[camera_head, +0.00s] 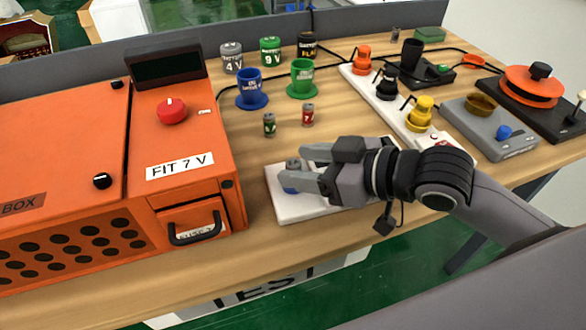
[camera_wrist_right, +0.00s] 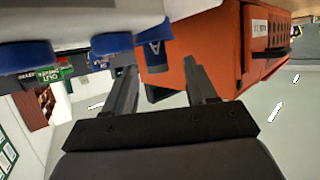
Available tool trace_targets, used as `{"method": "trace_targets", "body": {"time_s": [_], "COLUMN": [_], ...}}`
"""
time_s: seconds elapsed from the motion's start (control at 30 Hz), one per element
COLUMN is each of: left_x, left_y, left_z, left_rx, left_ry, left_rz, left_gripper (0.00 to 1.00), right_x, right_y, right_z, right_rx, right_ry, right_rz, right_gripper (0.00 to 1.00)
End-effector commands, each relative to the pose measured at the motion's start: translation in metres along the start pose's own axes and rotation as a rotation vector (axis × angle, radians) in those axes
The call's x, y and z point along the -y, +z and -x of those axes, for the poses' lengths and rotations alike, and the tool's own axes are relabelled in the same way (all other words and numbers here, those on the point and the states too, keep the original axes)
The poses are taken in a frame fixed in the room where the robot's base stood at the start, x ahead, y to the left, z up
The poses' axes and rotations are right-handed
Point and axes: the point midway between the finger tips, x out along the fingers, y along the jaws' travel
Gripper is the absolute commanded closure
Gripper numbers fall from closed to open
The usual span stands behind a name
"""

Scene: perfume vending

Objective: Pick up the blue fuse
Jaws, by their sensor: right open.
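A small blue fuse (camera_head: 289,189) with a grey top stands on the left end of a white board (camera_head: 290,211) in the head view, partly hidden by a finger. My right gripper (camera_head: 295,167) is open, with its fingers reaching left over the board around the fuse. In the right wrist view, which looks upside down, a blue piece with a letter A (camera_wrist_right: 154,47) shows beyond and between the open fingers (camera_wrist_right: 163,80). More blue round parts (camera_wrist_right: 110,42) show to its left. I cannot tell whether any finger touches the fuse. My left gripper is not in view.
An orange box machine (camera_head: 190,140) marked FIT 7 V stands close at left. Two small batteries (camera_head: 308,115), a blue cup (camera_head: 249,88) and a green cup (camera_head: 300,78) stand behind the board. A white strip with coloured knobs (camera_head: 377,98) and grey devices fill the right side.

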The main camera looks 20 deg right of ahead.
Motion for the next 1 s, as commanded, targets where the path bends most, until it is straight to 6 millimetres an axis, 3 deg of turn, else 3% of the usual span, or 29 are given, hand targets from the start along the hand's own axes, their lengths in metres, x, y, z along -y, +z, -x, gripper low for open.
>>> {"method": "trace_targets", "body": {"time_s": [0.3,0.6,0.63,0.8,1.0], "left_x": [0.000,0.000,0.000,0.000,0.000], "left_y": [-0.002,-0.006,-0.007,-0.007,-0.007], "left_z": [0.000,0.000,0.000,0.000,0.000], "left_rx": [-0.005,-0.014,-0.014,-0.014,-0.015], "left_ry": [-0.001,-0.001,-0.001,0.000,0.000], "left_rz": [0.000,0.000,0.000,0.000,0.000], "left_gripper": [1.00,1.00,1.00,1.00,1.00], "right_x": [-0.002,-0.002,-0.002,-0.002,-0.002], "right_y": [0.001,0.002,0.002,0.002,0.002], "right_z": [-0.038,-0.042,-0.042,-0.042,-0.042], "right_rx": [-0.001,0.001,0.001,0.001,0.000], "right_ry": [-0.002,-0.001,-0.001,-0.001,-0.001], "right_rz": [-0.001,0.001,0.001,0.001,0.001], "right_gripper": [0.43,0.43,0.47,0.99,0.99]}}
